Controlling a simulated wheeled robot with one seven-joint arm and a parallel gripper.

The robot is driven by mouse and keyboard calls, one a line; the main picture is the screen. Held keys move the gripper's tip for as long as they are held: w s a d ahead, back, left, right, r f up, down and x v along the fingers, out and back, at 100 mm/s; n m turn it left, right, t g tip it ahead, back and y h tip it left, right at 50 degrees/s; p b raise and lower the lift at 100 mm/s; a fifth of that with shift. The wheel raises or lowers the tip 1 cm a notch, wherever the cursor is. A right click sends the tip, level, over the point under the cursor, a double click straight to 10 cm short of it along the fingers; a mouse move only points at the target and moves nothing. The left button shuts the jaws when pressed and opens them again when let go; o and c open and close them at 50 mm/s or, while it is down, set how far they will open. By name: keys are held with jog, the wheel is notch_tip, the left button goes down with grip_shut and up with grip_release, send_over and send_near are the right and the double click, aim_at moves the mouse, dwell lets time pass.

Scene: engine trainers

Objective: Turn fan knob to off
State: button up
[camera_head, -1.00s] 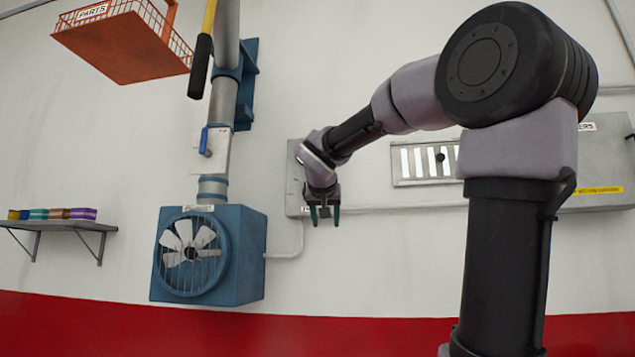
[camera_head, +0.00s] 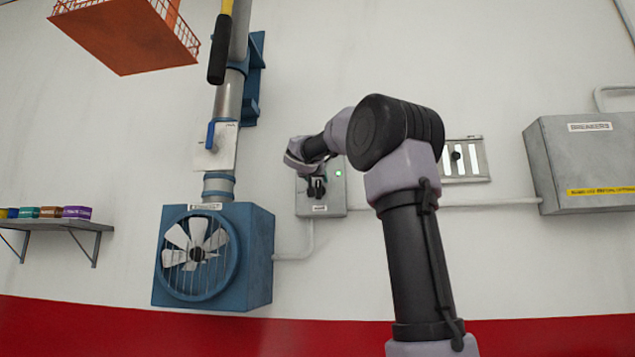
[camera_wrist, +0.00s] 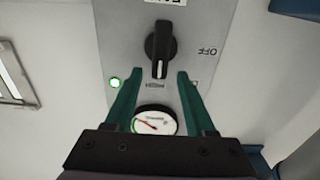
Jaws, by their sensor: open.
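The fan knob (camera_wrist: 160,49) is a black rotary knob with a white pointer line, on a grey control box (camera_head: 333,197). In the wrist view the pointer line is toward the gripper, by a label that seems to read HIGH, while the OFF label (camera_wrist: 207,51) is to the right. My gripper (camera_wrist: 154,78) is open, its two green fingers apart just short of the knob, one to each side in the picture. I cannot tell how far the tips are from the panel. The blue fan (camera_head: 195,256) is left of the box in the head view.
A green lamp (camera_wrist: 114,83) is lit on the box, and a round gauge (camera_wrist: 155,120) shows between my fingers. A slotted plate (camera_head: 464,160) and a larger grey box (camera_head: 585,165) are on the wall at right. A shelf (camera_head: 60,225) is far left.

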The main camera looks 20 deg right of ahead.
jog(key=shift+w+d, duration=0.5)
jog(key=shift+w, duration=0.05)
grip_shut()
